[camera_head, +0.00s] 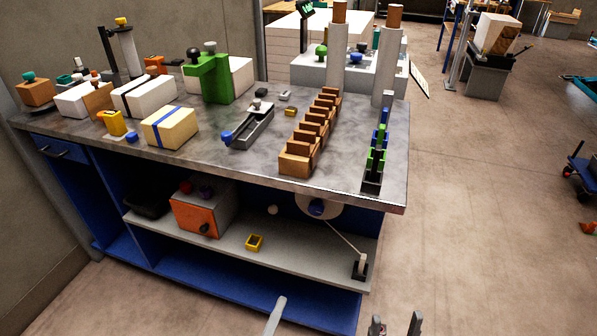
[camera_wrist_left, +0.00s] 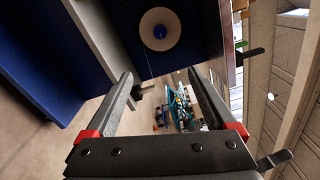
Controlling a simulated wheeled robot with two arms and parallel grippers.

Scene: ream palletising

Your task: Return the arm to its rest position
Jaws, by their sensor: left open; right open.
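My left gripper (camera_wrist_left: 160,78) is open in the left wrist view, with two dark fingers apart and nothing between them. In the head view only a pale grey finger of it (camera_head: 275,315) shows at the bottom edge, in front of the blue bench. My right gripper (camera_head: 397,325) shows at the bottom edge further right, its two fingertips apart and empty above the floor. The rest of both arms is out of the head view.
The workbench (camera_head: 345,180) has a grey top crowded with boxes, a green fixture (camera_head: 208,78) and a wooden stepped rack (camera_head: 310,130). Its lower shelf (camera_head: 300,254) holds an orange-fronted box (camera_head: 196,214). Open floor (camera_head: 480,240) lies right.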

